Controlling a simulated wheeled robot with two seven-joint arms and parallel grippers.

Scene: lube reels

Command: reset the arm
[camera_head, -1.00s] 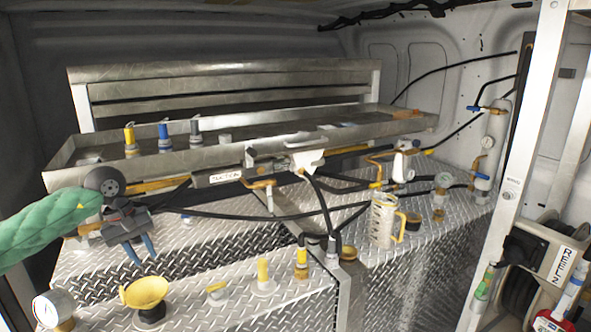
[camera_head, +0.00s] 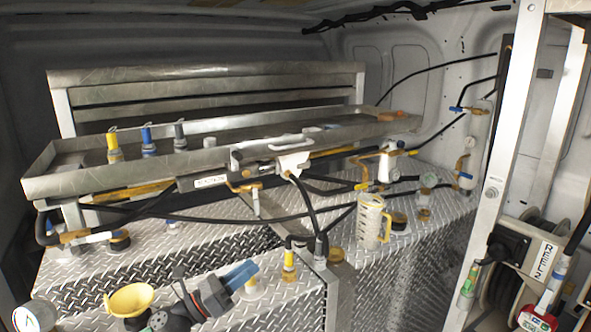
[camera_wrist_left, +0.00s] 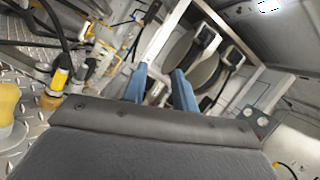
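My left gripper (camera_head: 243,273) is low in the head view, above the front of the diamond-plate deck, its blue fingers pointing to the right. In the left wrist view its two blue fingers (camera_wrist_left: 160,80) stand apart with nothing between them, so it is open and empty. In the head view it is close to a yellow-capped fitting (camera_head: 289,266), and I cannot tell whether it touches the fitting behind its fingers. My right gripper is not in view.
A yellow funnel (camera_head: 130,299) and a gauge (camera_head: 36,316) stand at the front left. A clear measuring jug (camera_head: 370,222) stands right of centre. A metal tray (camera_head: 230,160) runs along the back. Reels (camera_head: 520,270) and a white post (camera_head: 497,180) are at the right.

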